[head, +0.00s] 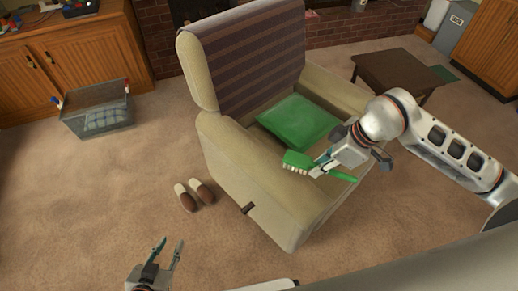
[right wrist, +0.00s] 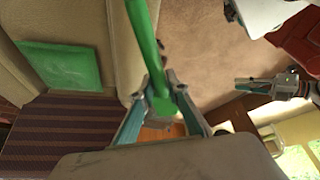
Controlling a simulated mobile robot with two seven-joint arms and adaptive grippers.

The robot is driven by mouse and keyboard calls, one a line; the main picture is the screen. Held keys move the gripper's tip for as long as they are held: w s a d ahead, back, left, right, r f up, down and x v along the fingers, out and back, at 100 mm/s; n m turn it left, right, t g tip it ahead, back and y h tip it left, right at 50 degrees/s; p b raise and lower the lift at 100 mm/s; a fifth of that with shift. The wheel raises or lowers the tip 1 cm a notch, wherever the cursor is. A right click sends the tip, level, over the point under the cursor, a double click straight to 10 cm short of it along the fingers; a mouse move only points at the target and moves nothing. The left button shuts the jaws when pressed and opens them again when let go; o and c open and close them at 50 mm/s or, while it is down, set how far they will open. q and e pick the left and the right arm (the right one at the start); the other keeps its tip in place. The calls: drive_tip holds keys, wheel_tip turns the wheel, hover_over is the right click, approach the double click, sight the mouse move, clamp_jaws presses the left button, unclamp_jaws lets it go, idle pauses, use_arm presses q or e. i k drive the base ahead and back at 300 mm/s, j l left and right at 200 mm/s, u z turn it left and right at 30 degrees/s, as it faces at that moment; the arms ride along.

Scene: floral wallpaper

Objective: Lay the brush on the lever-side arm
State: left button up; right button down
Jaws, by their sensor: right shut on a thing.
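The green brush (head: 297,160) with pale bristles is in my right gripper (head: 320,168), above the near arm (head: 250,165) of the beige armchair. A small dark lever (head: 247,208) sticks out of that arm's outer side. In the head view the brush overlaps the arm's inner edge; I cannot tell how high above it is. In the right wrist view the green handle (right wrist: 146,45) runs up from between the two fingers of my right gripper (right wrist: 160,108). My left gripper (head: 167,252) is open and empty, low over the carpet at the front.
A green cushion (head: 298,121) lies on the seat and a striped throw (head: 245,62) covers the backrest. Slippers (head: 194,194) and a clear bin (head: 98,107) stand on the carpet at left. A dark low table (head: 395,73) stands behind the chair at right.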

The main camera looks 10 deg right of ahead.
sight(257, 150)
drive_tip(key=i+j+z, duration=0.2)
drive_tip(key=i+j, duration=0.25)
drive_tip(key=i+j+z, duration=0.15)
drive_tip(key=i+j, duration=0.25)
drive_tip(key=j, duration=0.15)
